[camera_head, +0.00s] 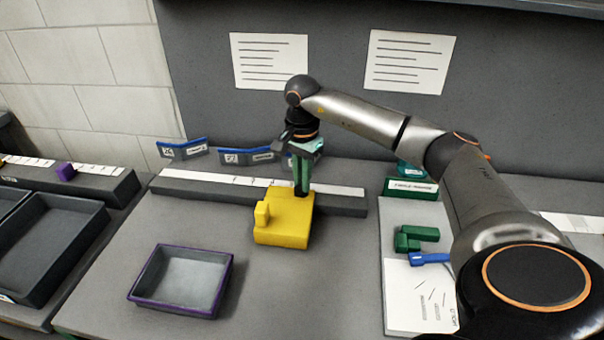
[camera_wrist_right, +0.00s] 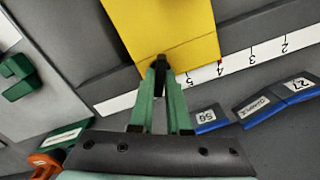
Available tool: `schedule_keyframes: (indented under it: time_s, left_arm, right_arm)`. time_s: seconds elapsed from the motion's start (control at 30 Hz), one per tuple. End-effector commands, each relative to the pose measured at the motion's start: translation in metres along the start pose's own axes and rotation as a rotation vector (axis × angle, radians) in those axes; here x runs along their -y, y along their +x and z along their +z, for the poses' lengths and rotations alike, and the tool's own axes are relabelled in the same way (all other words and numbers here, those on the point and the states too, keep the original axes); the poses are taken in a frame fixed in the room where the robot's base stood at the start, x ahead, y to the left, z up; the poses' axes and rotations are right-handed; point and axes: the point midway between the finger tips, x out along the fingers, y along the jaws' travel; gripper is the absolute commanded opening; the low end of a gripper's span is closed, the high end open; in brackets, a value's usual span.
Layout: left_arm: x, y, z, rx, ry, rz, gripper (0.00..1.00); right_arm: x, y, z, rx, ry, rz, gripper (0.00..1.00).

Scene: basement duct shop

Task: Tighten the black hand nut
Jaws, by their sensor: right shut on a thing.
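A yellow block (camera_head: 285,218) with a small raised tab stands on the bench against a grey rail. The same yellow block (camera_wrist_right: 165,28) shows at the top of the right wrist view. My right gripper (camera_head: 301,190) reaches down at the block's back right corner, its green fingers upright. In the right wrist view the fingertips of my right gripper (camera_wrist_right: 160,70) are shut on a small black piece (camera_wrist_right: 161,62), which looks like the black hand nut, at the block's edge. The fingers hide most of it. My left gripper is not in view.
A grey rail with a white numbered scale (camera_head: 230,183) runs behind the block. A purple-rimmed tray (camera_head: 182,281) sits at front left. Green blocks (camera_head: 415,238), a blue piece (camera_head: 428,259) and a paper sheet (camera_head: 410,305) lie at right. Blue labelled holders (camera_head: 246,156) stand behind the rail.

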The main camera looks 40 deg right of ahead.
Motion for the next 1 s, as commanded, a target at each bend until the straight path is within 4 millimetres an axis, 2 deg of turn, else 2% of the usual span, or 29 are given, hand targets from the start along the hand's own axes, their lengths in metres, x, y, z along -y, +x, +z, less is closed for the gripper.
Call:
schedule_keyframes:
  time_s: [0.7,1.0]
  left_arm:
    - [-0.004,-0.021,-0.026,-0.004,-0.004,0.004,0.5]
    - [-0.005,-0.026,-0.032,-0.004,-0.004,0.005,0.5]
  right_arm:
    - [0.0,-0.003,-0.001,-0.001,0.678,-0.002,0.0]
    - [0.0,-0.002,-0.001,-0.001,0.917,-0.001,0.0]
